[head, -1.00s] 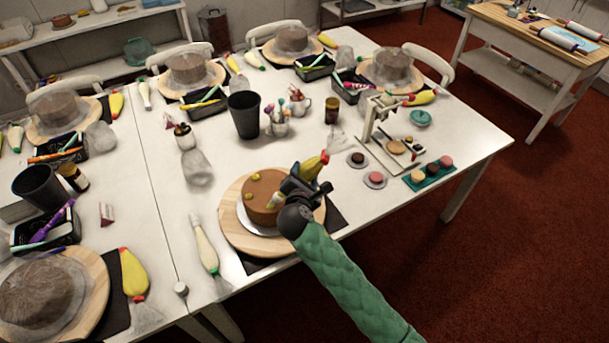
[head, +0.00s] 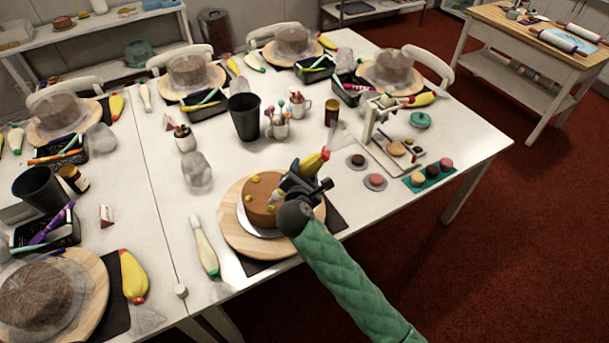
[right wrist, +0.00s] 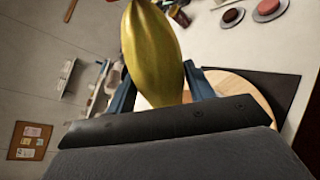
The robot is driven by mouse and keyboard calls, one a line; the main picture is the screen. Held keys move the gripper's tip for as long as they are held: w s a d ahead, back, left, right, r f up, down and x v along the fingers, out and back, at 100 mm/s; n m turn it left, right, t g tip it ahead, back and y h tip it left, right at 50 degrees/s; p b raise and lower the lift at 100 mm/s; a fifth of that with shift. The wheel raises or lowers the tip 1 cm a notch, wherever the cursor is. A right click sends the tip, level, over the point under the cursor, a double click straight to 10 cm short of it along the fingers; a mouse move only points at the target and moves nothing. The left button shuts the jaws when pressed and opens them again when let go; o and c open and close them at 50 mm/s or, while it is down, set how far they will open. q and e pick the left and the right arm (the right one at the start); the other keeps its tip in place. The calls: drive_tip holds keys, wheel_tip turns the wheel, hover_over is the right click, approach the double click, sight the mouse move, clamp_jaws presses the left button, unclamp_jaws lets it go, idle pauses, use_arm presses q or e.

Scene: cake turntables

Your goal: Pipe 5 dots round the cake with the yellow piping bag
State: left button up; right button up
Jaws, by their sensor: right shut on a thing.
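The brown cake (head: 260,190) sits on a round wooden turntable (head: 231,226) at the near middle of the table. Small yellow dots show near the edge of its top; the gripper and bag hide part of the cake. My right gripper (head: 298,180) is shut on the yellow piping bag (head: 312,164) above the cake's right side. In the right wrist view the yellow bag (right wrist: 152,50) stands between the two blue fingers (right wrist: 158,92). My left gripper is not in view.
A white piping bag (head: 204,246) lies left of the turntable. A small press stand (head: 375,130) and a green tray (head: 428,174) are at right. The table's front right is clear.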

drive_tip(key=shift+r, duration=0.45)
drive_tip(key=w+d+f, duration=0.3)
drive_tip(key=w+d, duration=0.2)
drive_tip(key=w, duration=0.1)
drive_tip(key=shift+d+f, duration=0.2)
drive_tip(key=shift+f, duration=0.15)
drive_tip(key=shift+w, duration=0.1)
drive_tip(key=shift+c, duration=0.5)
drive_tip(key=shift+c, duration=1.3)
drive_tip(key=shift+r, duration=0.4)
